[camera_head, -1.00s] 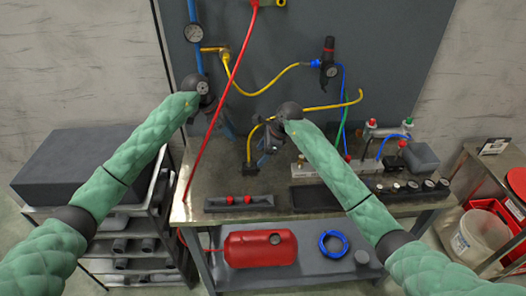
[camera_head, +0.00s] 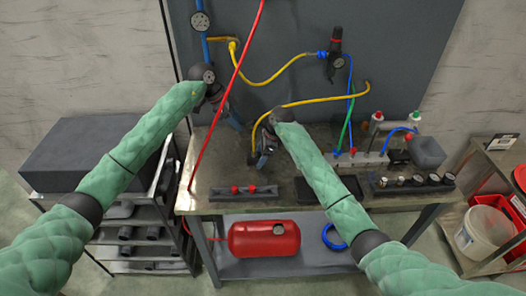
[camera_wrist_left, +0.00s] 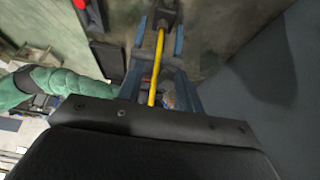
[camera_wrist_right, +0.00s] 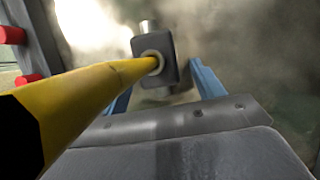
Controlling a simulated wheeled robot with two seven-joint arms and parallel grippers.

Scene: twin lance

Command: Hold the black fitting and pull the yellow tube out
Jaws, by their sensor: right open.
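The black fitting (camera_wrist_right: 168,72) stands upright on the bench, with the yellow tube (camera_wrist_right: 110,85) coming out of it. In the head view the tube (camera_head: 330,99) arcs from the back panel down to the fitting (camera_head: 251,159). My right gripper (camera_head: 263,158) is low beside the fitting. In the right wrist view its open fingers (camera_wrist_right: 163,86) are on either side of the fitting, apart from it. My left gripper (camera_head: 235,118) is higher, to the upper left. In its wrist view the fingers (camera_wrist_left: 162,45) are apart, with the tube between them and the fitting beyond.
A grey rack with red knobs (camera_head: 248,191) lies at the bench's front left. A red hose (camera_head: 228,95) hangs in front of the panel near my left gripper.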

